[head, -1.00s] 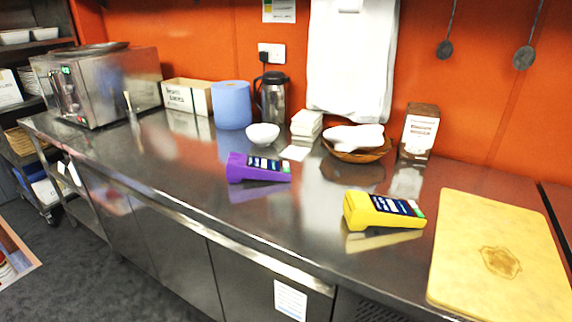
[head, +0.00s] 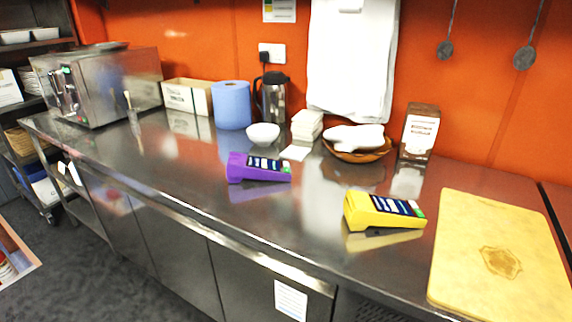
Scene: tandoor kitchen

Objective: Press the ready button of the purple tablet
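The purple tablet (head: 241,169) is a wedge-shaped device on the steel counter, near the middle of the head view. Its dark sloped screen faces up, with small green and pale spots at its right end. I cannot make out which spot is the ready button. A similar yellow tablet (head: 357,212) stands to its right and nearer the front edge. Neither of my grippers shows in the head view.
The steel counter (head: 185,185) is clear in front of the purple tablet. Behind it stand a white bowl (head: 263,134), a blue roll (head: 232,106), a flask (head: 272,97) and napkins (head: 306,124). A bread basket (head: 357,152) and cutting board (head: 500,250) lie to the right.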

